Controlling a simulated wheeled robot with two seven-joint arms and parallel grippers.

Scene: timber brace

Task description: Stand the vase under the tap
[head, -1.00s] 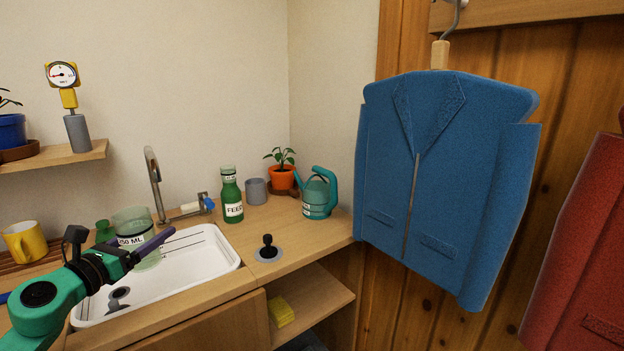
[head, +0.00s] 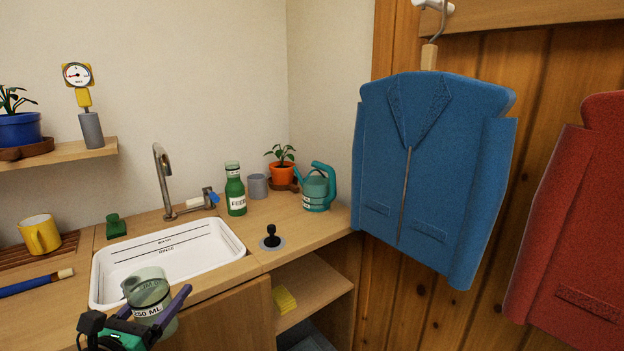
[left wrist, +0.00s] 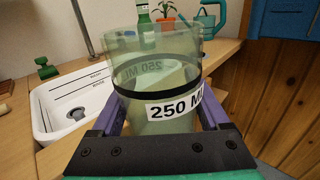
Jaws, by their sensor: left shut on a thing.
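The vase (head: 147,286) is a clear green, open-topped vessel with a dark band and a white "250 ML" label. My left gripper (head: 156,306) is shut on it, one purple finger on each side. The vase is held roughly upright in front of the sink's front edge. It fills the middle of the left wrist view (left wrist: 160,72) and looks empty. The curved metal tap (head: 160,172) rises behind the white sink (head: 236,244), well away from the vase. The tap shows only in part in the left wrist view. My right gripper is not in view.
The sink is empty of loose things. A green bottle (head: 235,192), a grey cup (head: 257,187) and a teal watering can (head: 317,190) stand right of the tap. A black knob (head: 271,237) sits right of the sink. A yellow mug (head: 40,235) stands at the left.

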